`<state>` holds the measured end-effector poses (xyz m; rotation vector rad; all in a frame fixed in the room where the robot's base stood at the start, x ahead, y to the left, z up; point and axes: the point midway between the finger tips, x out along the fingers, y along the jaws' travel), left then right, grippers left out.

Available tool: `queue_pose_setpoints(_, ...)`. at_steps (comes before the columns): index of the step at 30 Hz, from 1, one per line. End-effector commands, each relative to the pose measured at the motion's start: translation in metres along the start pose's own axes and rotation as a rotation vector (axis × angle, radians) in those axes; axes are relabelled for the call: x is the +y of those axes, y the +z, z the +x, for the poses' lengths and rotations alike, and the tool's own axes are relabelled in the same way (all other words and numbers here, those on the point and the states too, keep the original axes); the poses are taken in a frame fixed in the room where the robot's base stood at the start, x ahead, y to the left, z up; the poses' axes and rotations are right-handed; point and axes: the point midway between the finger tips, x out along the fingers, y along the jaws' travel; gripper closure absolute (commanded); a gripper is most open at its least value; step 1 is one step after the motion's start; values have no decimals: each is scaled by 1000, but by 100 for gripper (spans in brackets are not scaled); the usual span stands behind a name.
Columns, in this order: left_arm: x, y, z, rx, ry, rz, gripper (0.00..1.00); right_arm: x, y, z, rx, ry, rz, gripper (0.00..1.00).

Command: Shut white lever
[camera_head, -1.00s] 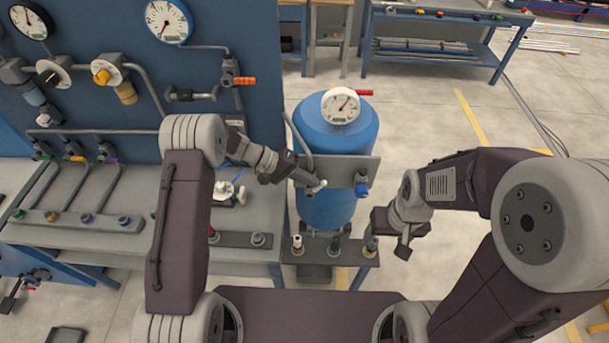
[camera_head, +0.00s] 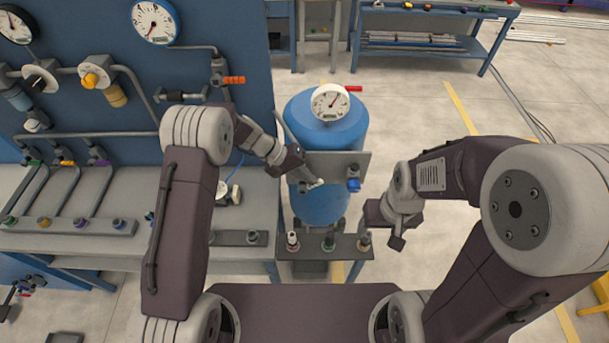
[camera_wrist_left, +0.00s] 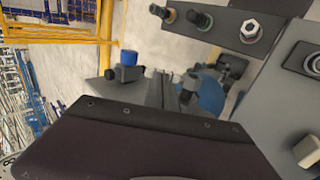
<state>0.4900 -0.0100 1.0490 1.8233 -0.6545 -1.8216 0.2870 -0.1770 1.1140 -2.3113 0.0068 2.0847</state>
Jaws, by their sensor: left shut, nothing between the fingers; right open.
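The white lever (camera_head: 314,184) is a small pale handle at the lower left of the grey plate on the blue tank, in the head view. My left gripper (camera_head: 298,166) is shut and empty, just above and left of the lever. I cannot tell whether they touch. In the left wrist view a small dark fitting (camera_wrist_left: 187,90) shows beyond a dark block, but the left fingertips are not visible. My right gripper (camera_head: 397,240) is open and empty, over the floor to the right of the tank.
A blue valve handle (camera_head: 353,185) sits to the right on the same plate. A gauge (camera_head: 330,102) tops the tank (camera_head: 322,135). A low shelf with several fittings (camera_head: 325,254) stands below. The workbench (camera_head: 243,215) is at left. Floor right of the tank is open.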

Motion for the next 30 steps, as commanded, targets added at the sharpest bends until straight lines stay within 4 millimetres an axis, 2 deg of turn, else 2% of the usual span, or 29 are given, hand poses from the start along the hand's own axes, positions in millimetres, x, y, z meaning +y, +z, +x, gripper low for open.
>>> queue_pose_setpoints(3,10,1,2,-3,-108,7,100,0,-2,-17,0,0,0,33)
queue_pose_setpoints(12,16,0,21,-2,-380,9,100,-1,-5,-52,0,0,0,33)
queue_pose_setpoints(16,15,0,30,-1,-481,9,100,-1,-6,-53,0,0,0,33)
queue_pose_setpoints(30,12,0,45,0,-474,1,100,-1,-4,-39,0,0,0,33)
